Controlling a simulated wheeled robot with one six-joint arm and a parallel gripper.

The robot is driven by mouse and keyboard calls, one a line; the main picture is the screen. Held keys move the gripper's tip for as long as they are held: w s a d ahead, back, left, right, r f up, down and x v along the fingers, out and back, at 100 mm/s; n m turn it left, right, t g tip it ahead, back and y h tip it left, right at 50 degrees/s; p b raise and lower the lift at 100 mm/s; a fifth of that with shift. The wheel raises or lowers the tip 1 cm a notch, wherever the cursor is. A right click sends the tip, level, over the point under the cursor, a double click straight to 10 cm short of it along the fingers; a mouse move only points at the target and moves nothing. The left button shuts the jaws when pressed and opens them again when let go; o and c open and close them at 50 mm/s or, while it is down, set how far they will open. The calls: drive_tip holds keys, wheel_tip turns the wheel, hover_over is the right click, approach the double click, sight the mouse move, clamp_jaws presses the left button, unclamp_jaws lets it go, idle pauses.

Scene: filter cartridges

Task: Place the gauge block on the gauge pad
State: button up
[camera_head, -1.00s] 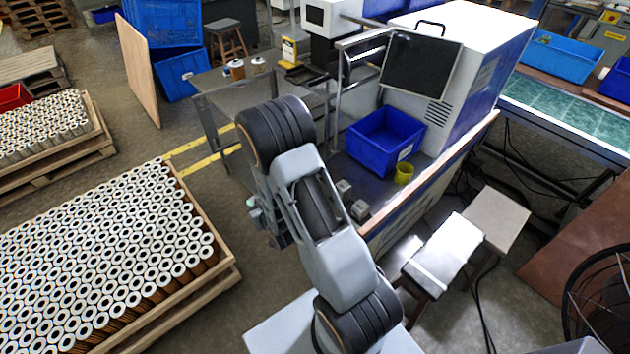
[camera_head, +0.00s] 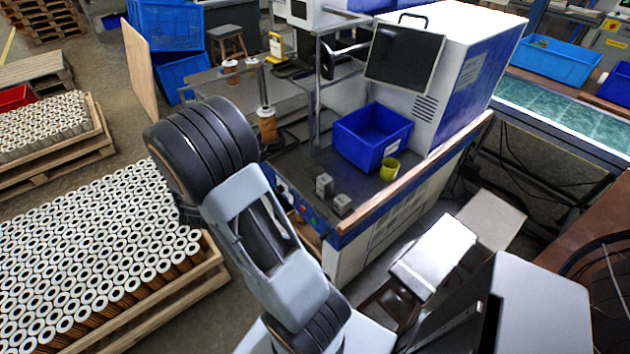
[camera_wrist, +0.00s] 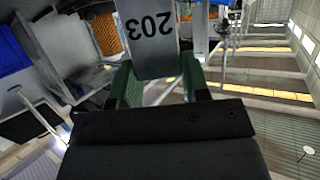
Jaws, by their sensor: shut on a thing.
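In the wrist view my gripper (camera_wrist: 160,80) has two green-padded fingers shut on a grey block marked 203 (camera_wrist: 150,40), which I take to be the gauge block. The number appears upside down, and the block's far end runs out of the top of the picture. In the head view my arm hides the gripper and the block. I cannot pick out the gauge pad for certain in either view.
A pallet of cartridges (camera_head: 95,250) fills the left. White-topped stools (camera_head: 435,252) stand right.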

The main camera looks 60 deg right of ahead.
drive_tip(key=s+d+m+g+h+b, duration=0.3)
drive_tip(key=s+d+m+g+b, duration=0.2)
drive_tip(key=s+d+m+g, duration=0.6)
drive_tip(key=shift+s+d+f+m+g, duration=0.15)
drive_tip(key=shift+s+d+f+g, duration=0.3)
drive_tip(key=shift+s+d, duration=1.35)
drive_tip(key=shift+s+d+f+m+g, duration=0.1)
drive_tip(key=shift+s+d+f+g, duration=0.35)
drive_tip(key=shift+d, duration=2.6)
drive_tip(key=shift+s+d+f+m+g, duration=0.15)
drive_tip(key=shift+s+d+f+g, duration=0.25)
drive_tip(key=shift+s+d, duration=1.45)
drive_tip(key=shift+w+d+f+b, duration=0.1)
drive_tip(key=shift+w+d+b, duration=0.2)
drive_tip(key=shift+w+d, duration=0.35)
drive_tip(key=o, duration=1.2)
drive_tip(key=shift+a+f, duration=0.1)
drive_tip(key=shift+c, duration=0.2)
